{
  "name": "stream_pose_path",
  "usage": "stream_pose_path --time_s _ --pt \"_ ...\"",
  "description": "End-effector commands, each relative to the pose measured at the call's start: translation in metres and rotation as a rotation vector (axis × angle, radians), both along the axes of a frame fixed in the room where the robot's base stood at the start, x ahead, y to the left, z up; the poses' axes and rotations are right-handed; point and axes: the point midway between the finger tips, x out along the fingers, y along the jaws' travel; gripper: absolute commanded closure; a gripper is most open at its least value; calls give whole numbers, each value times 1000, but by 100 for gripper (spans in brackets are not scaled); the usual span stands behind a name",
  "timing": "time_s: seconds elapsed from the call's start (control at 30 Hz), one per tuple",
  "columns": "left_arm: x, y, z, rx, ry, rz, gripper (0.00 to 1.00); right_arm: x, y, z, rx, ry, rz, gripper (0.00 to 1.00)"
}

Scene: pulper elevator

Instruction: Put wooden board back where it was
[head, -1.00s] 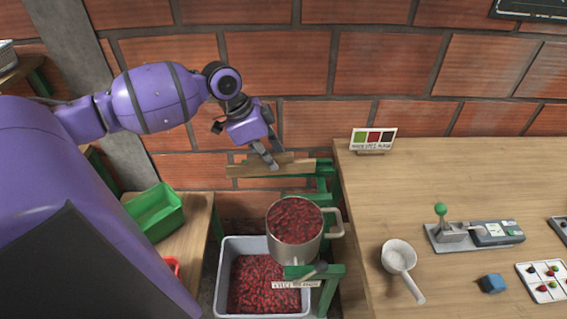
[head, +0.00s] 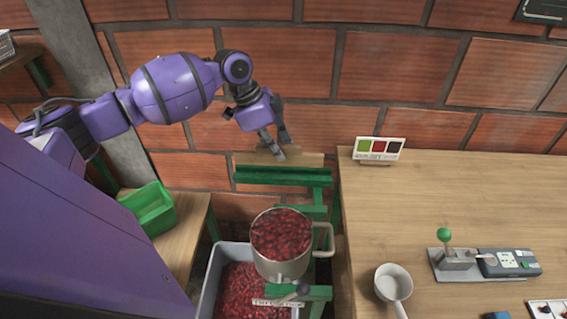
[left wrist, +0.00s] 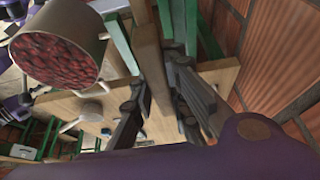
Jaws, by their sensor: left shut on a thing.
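The wooden board (head: 310,159) is a light plank at the back of the green frame (head: 285,175), near the brick wall. The frame's top bar hides its lower part in the head view. My left gripper (head: 275,154) is shut on the board from above. In the left wrist view the fingers (left wrist: 160,105) are around the wood, and the board (left wrist: 149,50) shows as a long narrow strip between them. I cannot tell whether the board touches the frame. My right gripper is in neither view.
A pot of red cherries (head: 281,240) stands on the frame in front of the board. A grey bin of cherries (head: 208,285) is below. A green crate (head: 152,210) is at left. The wooden table (head: 410,220) at right holds a sign, a cup and a device.

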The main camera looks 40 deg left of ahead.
Motion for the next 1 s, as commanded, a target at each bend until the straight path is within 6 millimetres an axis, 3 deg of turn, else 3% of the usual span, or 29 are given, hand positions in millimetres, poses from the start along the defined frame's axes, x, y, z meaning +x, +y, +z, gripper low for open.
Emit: stream_pose_path --time_s 0.1,0.23,0.47,0.67,1.0 --pt "17 5 -27 -3 5 2 100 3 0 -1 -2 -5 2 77" --pt "31 10 -43 -1 2 1 100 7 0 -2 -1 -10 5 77" --pt "41 14 -55 -1 1 1 100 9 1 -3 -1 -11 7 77" --pt "41 14 -82 0 2 0 100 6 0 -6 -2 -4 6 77" --pt "41 14 -87 0 1 0 100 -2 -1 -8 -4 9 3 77"
